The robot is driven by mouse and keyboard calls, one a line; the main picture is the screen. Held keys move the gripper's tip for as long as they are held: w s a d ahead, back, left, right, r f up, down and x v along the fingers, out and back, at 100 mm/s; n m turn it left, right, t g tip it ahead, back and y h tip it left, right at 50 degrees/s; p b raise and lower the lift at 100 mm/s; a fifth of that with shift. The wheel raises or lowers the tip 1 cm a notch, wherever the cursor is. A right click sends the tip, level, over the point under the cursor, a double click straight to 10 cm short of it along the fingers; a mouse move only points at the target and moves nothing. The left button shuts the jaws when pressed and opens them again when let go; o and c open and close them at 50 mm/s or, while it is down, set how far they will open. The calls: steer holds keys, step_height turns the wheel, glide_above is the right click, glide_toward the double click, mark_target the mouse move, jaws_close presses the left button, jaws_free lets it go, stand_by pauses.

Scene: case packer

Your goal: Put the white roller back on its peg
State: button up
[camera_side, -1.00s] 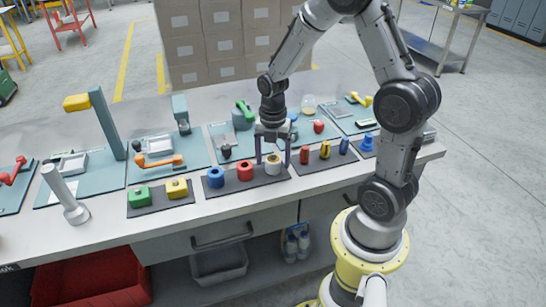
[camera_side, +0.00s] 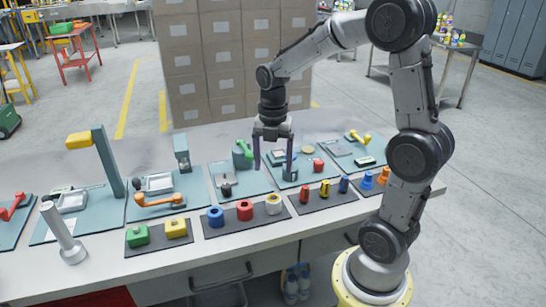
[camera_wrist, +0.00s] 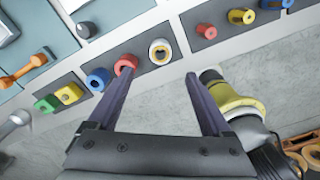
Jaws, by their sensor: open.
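The white roller (camera_side: 273,204) stands upright on a dark mat (camera_side: 232,227), at the right end of a row with a red roller (camera_side: 245,210) and a blue roller (camera_side: 215,216). In the wrist view the white roller (camera_wrist: 160,52) shows as a pale ring with a yellowish inner ring and a darker centre. I cannot tell clearly whether a peg fills that centre. My gripper (camera_side: 272,167) is open and empty, pointing down above the bench, clear of the white roller. In the wrist view its fingertips (camera_wrist: 161,76) are spread wide, with the roller between and beyond them.
Another dark mat (camera_side: 322,198) to the right holds several small coloured pieces. A green block (camera_side: 137,236) and a yellow block (camera_side: 176,228) sit to the left. A grey post (camera_side: 62,232) stands near the front edge. Teal trays line the back.

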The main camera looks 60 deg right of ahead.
steer(key=s+a+r+m+t, duration=0.2)
steer(key=s+a+m, duration=0.4)
steer(key=m, duration=0.4)
steer(key=s+a+r+m+t, duration=0.3)
steer(key=s+a+r+m, duration=0.2)
steer(key=m, duration=0.6)
steer(key=shift+s+a+r+t, duration=0.15)
steer(key=shift+s+a+t, duration=0.25)
steer(key=shift+s, duration=0.75)
steer(key=shift+a, duration=0.1)
